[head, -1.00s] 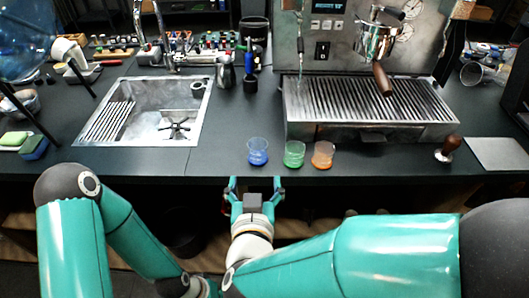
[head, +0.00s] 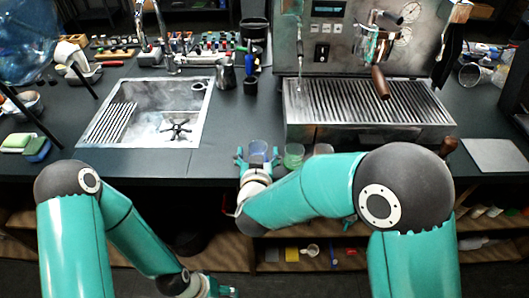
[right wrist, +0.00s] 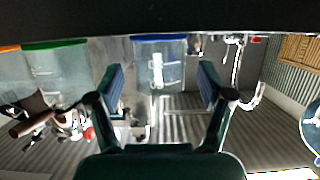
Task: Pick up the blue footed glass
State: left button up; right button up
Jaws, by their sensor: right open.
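The blue footed glass (head: 258,147) stands on the counter's front edge, left of a green glass (head: 293,155) and an orange glass (head: 323,149). My right gripper (head: 257,156) is open at the blue glass, one finger to each side. In the right wrist view, which is upside down, the blue glass (right wrist: 158,62) shows between the two open fingers with a gap on both sides. How far the fingertips reach along it is hard to tell. My left gripper (head: 218,289) is at the bottom edge of the head view, mostly cut off.
The green glass (right wrist: 55,62) is close beside one finger in the right wrist view. My right forearm partly covers the orange glass in the head view. Behind stands the espresso machine's drip tray (head: 365,103). A sink (head: 150,112) is at left, with bare counter between.

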jog(key=shift+x, duration=0.95)
jog(key=c, duration=1.4)
jog(key=shift+r, duration=0.1)
jog(key=shift+r, duration=0.15)
